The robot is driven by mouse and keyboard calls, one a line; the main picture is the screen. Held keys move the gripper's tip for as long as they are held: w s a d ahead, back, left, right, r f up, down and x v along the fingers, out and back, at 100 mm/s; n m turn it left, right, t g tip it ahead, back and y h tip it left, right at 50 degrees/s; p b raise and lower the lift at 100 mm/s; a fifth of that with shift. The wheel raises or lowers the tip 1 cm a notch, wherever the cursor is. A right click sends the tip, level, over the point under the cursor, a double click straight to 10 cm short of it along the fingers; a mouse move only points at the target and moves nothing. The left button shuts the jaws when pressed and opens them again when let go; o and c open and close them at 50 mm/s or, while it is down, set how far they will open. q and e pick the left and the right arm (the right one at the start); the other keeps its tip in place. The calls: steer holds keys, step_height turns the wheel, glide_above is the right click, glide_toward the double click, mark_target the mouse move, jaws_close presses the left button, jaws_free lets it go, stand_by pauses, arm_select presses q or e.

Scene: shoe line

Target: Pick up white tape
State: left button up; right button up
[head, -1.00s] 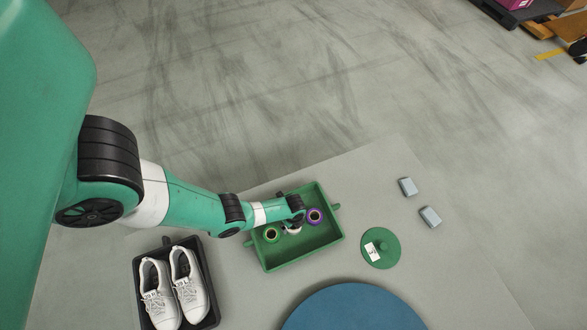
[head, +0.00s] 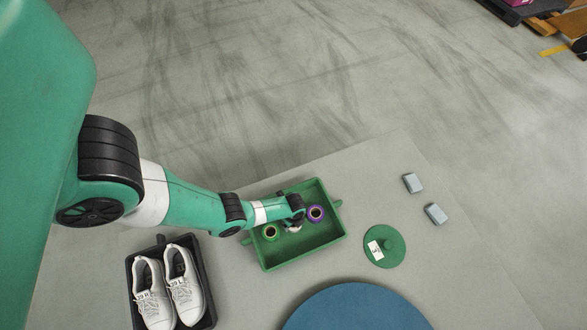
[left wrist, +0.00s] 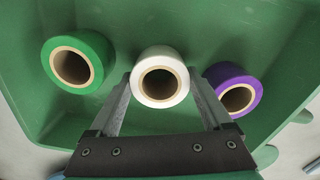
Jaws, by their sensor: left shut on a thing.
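The white tape (left wrist: 160,62) is a roll standing in the green tray (head: 318,243), between the other two rolls. In the left wrist view my left gripper (left wrist: 160,92) has one finger on each side of the white tape and is shut on it. In the head view the end of my left arm mostly covers the white tape (head: 293,229), with only a small part showing. The tape is in or just over the tray; I cannot tell whether it is lifted. My right gripper is not in view.
A green tape roll (left wrist: 78,62) and a purple tape roll (left wrist: 233,88) stand close on either side. White shoes (head: 184,285) sit in a black tray at the left. A green round lid (head: 398,254), two grey blocks (head: 413,183) and a blue disc (head: 355,308) lie to the right and front.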

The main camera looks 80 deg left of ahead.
arm_select(q)
steer(key=shift+r+p, duration=0.55)
step_height(320, 180, up, 2)
steer(key=shift+r+p, duration=0.25)
steer(key=shift+p, duration=1)
steer(key=s+d+r+p, duration=0.2)
steer(key=d+r+p, duration=0.2)
steer(key=d+p, duration=0.1)
steer(key=s+d+r+p, duration=0.2)
steer(key=d+r+p, duration=0.3)
steer(key=d, duration=0.3)
steer(key=shift+s+r, duration=0.2)
steer(key=shift+s, duration=0.2)
steer(key=shift+d, duration=0.1)
